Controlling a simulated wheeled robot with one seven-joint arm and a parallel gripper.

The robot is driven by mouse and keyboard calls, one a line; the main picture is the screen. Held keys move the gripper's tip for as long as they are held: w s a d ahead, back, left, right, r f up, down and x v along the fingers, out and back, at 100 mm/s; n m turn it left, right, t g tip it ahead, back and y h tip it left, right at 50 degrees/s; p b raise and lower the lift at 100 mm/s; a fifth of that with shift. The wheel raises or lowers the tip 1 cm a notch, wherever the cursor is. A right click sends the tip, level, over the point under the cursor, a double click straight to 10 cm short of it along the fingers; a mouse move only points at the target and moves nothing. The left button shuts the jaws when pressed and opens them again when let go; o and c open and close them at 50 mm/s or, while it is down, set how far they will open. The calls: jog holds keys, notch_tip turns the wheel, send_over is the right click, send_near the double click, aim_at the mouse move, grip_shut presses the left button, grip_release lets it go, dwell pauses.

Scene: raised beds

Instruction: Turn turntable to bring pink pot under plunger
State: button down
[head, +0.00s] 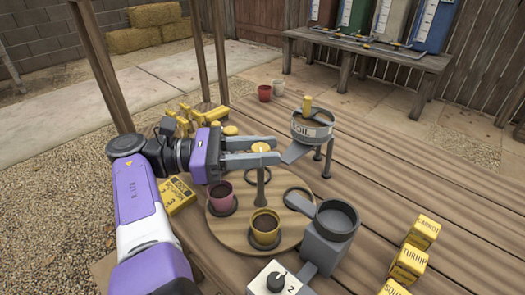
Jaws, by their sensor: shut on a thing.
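The round wooden turntable (236,231) lies on the plank table, with a post and a yellow knob (261,147) at its middle. My gripper (279,151) reaches in from the left and is shut on this knob. The pink pot (221,196), dark inside, stands on the turntable's left side. A yellow pot (265,229), also dark inside, stands at its front. Dark rings at the right and back of the turntable look empty. A grey unit (325,240) with a round cup-like top stands at the right front edge. I cannot tell which part is the plunger.
A grey soil hopper (311,128) stands behind the turntable. A white dial box (272,279) is in front. Yellow boxes (410,262) line the right, and a yellow box (177,195) lies left. Small red (265,93) and white pots stand at the back. Table planks at right centre are clear.

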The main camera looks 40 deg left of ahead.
jog(key=shift+w+a+r, duration=0.15)
jog(key=shift+a+r, duration=0.05)
jog(key=shift+r, duration=0.05)
dwell(0.6)
